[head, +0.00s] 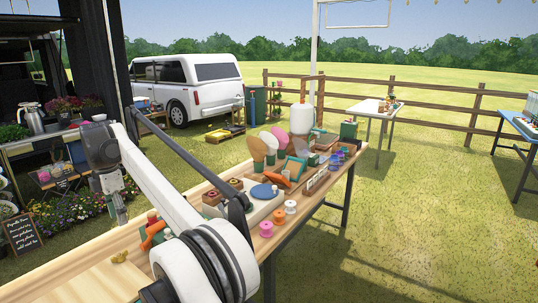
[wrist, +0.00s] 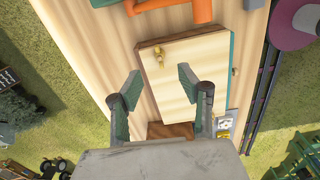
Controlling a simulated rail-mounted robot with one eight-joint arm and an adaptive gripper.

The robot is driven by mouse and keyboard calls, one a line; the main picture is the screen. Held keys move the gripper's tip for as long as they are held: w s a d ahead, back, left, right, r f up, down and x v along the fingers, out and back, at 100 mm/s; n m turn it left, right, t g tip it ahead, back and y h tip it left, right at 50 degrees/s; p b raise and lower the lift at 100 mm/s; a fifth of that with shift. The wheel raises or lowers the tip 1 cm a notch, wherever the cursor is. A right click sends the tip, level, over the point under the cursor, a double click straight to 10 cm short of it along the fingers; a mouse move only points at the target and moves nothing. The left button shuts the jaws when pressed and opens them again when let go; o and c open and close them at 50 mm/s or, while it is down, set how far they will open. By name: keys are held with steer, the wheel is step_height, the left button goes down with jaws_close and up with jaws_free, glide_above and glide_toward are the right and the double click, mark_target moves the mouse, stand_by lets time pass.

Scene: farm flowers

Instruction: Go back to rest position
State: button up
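My gripper (head: 121,215) hangs over the near left part of the long wooden table (head: 40,275) in the head view, pointing down. In the wrist view my gripper (wrist: 159,85) has its two green-padded fingers spread apart, with nothing between them. Below it is a pale wooden board (wrist: 197,65) with a small brass-coloured piece (wrist: 160,54) on it. The brass piece also shows in the head view (head: 119,257). The gripper appears to be above the board and apart from it.
An orange tool (head: 153,233) lies on the table close to my arm. Coloured spools (head: 266,229), a blue disc (head: 263,191) and brushes stand farther along. A plant stand (head: 60,175) and a chalkboard sign (head: 22,232) are at the left. Open grass lies right of the table.

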steer(key=w+d+r+m, duration=0.45)
steer(key=d+r, duration=0.35)
steer(key=d, duration=0.3)
steer(key=s+d+r+m+t, duration=0.1)
steer(key=d+r+m, duration=0.2)
steer(key=d, duration=0.7)
steer(key=s+d+r+m+t+y, duration=0.1)
steer(key=d+r+m, duration=0.25)
steer(key=d, duration=0.65)
steer(key=s+d+r+m+t, duration=0.1)
steer(key=s+d+r+m, duration=0.15)
steer(key=d, duration=0.75)
steer(key=s+d+f+m+t, duration=0.1)
steer(key=s+d+f+m, duration=0.1)
steer(key=s+d+m, duration=0.5)
steer(key=s+d+f+m+t, duration=0.15)
steer(key=s+d, duration=0.35)
steer(key=d, duration=0.5)
steer(key=s+d+f+m+t+h, duration=0.1)
steer(key=s+d+f+m, duration=0.6)
steer(key=s, duration=0.8)
steer(key=d+f, duration=0.3)
steer(key=f, duration=0.2)
steer(key=shift+d+f, duration=0.2)
steer(key=shift+d, duration=0.05)
steer(key=shift+t, duration=0.25)
